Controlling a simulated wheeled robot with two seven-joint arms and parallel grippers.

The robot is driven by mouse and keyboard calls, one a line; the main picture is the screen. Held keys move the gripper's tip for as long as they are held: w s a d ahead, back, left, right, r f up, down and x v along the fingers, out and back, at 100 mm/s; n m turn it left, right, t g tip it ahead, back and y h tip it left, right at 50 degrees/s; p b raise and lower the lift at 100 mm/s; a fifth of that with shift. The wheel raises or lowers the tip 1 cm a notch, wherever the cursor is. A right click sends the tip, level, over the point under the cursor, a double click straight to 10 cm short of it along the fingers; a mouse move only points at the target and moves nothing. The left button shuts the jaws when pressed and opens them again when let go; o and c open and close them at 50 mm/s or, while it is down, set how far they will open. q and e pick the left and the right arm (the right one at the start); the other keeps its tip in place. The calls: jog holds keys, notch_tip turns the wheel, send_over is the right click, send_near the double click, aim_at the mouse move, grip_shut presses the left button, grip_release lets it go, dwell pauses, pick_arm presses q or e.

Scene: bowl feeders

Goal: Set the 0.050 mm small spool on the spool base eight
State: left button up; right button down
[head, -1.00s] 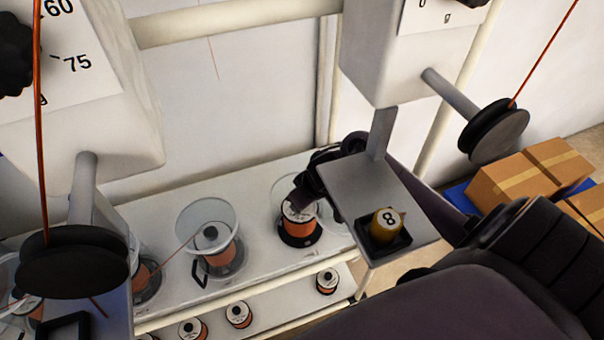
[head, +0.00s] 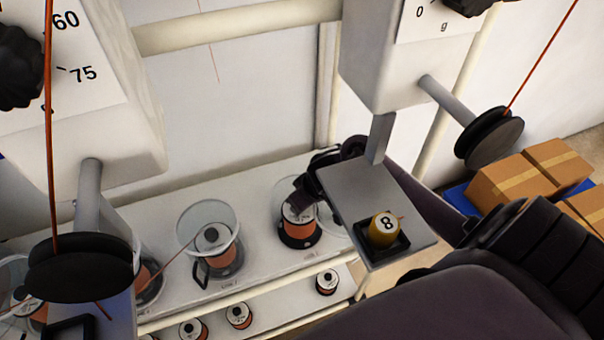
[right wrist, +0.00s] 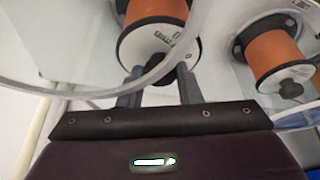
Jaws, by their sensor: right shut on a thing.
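A spool of orange wire (head: 298,231) with a white labelled top stands upright on a black round base (head: 297,243) on the white shelf. My right gripper (head: 303,196) reaches it from above. In the right wrist view, my right gripper's fingers (right wrist: 160,84) are shut on the dark knob of this spool (right wrist: 150,42). Its label print is too small to read. I cannot tell whether the spool rests fully on its base. A brass-coloured piece marked 8 (head: 384,228) sits in a black tray on the grey plate above. My left gripper is not in view.
A clear bowl (head: 208,228) surrounds another orange spool to the left. Clear bowl walls (right wrist: 80,70) also lie close around my right gripper. Several spools stand on the lower shelf (head: 265,322). Cardboard boxes (head: 520,180) are at right.

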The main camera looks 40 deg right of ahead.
jog(key=shift+f+b, duration=0.4)
jog(key=shift+f, duration=0.1)
jog(key=c, duration=1.4)
grip_release()
jog(key=shift+o, duration=0.4)
jog(key=shift+s+f, duration=0.1)
jog(key=shift+f, duration=0.05)
jog(key=shift+p+v, duration=0.85)
jog(key=shift+p, duration=0.3)
jog(key=shift+s+r+p, duration=0.2)
jog(key=shift+r+p, duration=0.45)
jog(key=shift+p+v, duration=0.8)
jog(key=shift+v, duration=0.5)
jog(key=shift+s+d+r, duration=0.15)
jog(key=shift+r, duration=0.05)
jog(key=shift+v, duration=2.2)
jog(key=shift+r, duration=0.25)
